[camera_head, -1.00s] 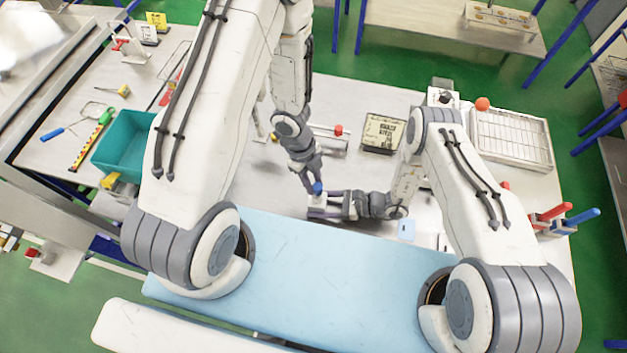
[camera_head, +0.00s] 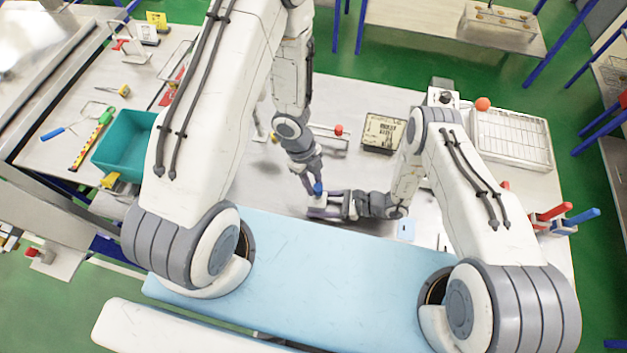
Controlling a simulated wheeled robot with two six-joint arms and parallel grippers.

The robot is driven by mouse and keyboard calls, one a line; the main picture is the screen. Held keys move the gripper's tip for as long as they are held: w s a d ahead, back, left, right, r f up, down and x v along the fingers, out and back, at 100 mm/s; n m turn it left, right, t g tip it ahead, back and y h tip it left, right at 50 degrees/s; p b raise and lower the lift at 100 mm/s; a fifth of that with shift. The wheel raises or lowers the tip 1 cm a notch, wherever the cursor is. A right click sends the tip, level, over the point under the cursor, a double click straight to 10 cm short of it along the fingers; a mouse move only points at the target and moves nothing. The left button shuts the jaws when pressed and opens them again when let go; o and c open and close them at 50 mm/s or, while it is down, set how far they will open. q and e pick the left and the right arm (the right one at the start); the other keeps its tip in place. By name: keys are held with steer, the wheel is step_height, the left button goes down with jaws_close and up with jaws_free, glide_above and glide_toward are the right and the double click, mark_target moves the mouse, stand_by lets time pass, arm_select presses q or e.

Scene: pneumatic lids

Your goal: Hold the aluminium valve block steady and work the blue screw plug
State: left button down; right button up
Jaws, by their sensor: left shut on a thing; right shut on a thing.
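The blue screw plug (camera_head: 318,188) is a small blue spot at the middle of the table, at the top of the aluminium valve block (camera_head: 317,201). The block is small, pale and mostly hidden by my grippers. My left gripper (camera_head: 314,188) comes down from above and is shut on the blue plug. My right gripper (camera_head: 320,208) reaches in low from the right and is shut on the block. How far the plug sits in the block is too small to tell.
A teal bin (camera_head: 125,146) stands at the left. A labelled box (camera_head: 383,133) and a wire-grid tray (camera_head: 512,138) lie at the back right. A red-knobbed fixture (camera_head: 330,137) stands behind my grippers. A light-blue card (camera_head: 406,230) lies to the right near the front edge.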

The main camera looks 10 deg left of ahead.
arm_select(q)
steer(key=shift+f, duration=1)
steer(key=m, duration=0.2)
steer(key=m+g, duration=0.1)
steer(key=m, duration=0.1)
steer(key=m+y, duration=0.1)
steer(key=m, duration=0.1)
steer(key=shift+w+d+m, duration=0.25)
steer(key=shift+d+m, duration=0.05)
steer(key=shift+d, duration=0.05)
steer(key=shift+m+g+y, duration=0.3)
steer(key=shift+m, duration=0.5)
steer(key=m, duration=0.2)
steer(key=m+y, duration=0.1)
steer(key=m, duration=0.1)
steer(key=shift+w+d, duration=0.15)
steer(key=shift+d, duration=0.15)
steer(key=c, duration=0.5)
jaws_free()
steer(key=shift+c, duration=1)
